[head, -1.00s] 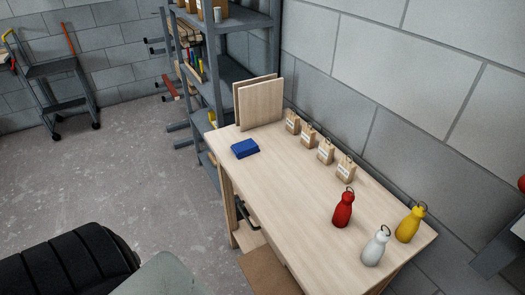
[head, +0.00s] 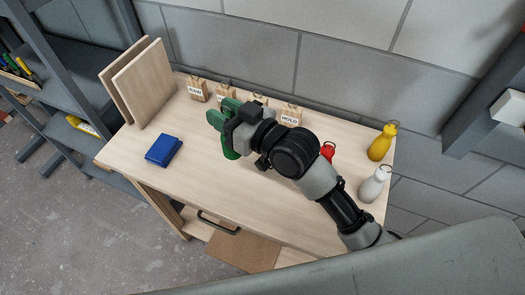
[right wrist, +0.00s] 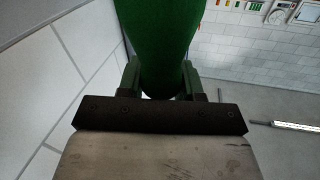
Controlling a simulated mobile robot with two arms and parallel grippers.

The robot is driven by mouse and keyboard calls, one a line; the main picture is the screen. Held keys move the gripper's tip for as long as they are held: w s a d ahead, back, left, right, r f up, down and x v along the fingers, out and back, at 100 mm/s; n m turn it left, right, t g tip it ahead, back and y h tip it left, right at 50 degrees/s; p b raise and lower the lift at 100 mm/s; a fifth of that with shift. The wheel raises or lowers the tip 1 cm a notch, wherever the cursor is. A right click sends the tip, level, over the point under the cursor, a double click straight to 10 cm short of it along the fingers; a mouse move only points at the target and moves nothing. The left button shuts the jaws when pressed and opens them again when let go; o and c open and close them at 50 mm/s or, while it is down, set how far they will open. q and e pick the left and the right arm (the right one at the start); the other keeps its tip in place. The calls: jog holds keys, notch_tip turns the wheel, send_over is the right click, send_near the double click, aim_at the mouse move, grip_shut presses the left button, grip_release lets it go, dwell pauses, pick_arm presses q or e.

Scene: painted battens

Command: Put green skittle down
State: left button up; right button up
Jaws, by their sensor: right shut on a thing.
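The green skittle (right wrist: 157,45) fills the top middle of the right wrist view, between the two fingers of my right gripper (right wrist: 160,82). The right gripper is shut on it. In the head view my right gripper (head: 224,130) is over the back middle of the wooden table (head: 215,205). Green shows around the jaws there, but skittle and fingers are hard to tell apart. I cannot tell whether the skittle touches the tabletop. My left gripper is out of view.
A yellow skittle (head: 381,144) and a white skittle (head: 375,185) stand at the right end; a red one (head: 327,151) is partly behind my arm. Labelled wooden blocks (head: 198,91) line the back. A blue item (head: 163,150) and leaning boards (head: 143,85) are left. The front middle is clear.

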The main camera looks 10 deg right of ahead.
jog(key=shift+w+a+n+g+y, duration=0.1)
jog(key=shift+a+n+g+y, duration=0.2)
jog(key=shift+a+g, duration=0.1)
jog(key=shift+f, duration=0.2)
jog(key=f, duration=0.5)
jog(key=shift+w+a+f, duration=0.1)
jog(key=shift+a+f, duration=0.1)
jog(key=shift+a, duration=0.05)
jog(key=shift+f, duration=2.05)
jog(key=shift+f+b, duration=0.2)
jog(key=shift+b, duration=0.1)
jog(key=o, duration=1)
jog(key=shift+c, duration=0.2)
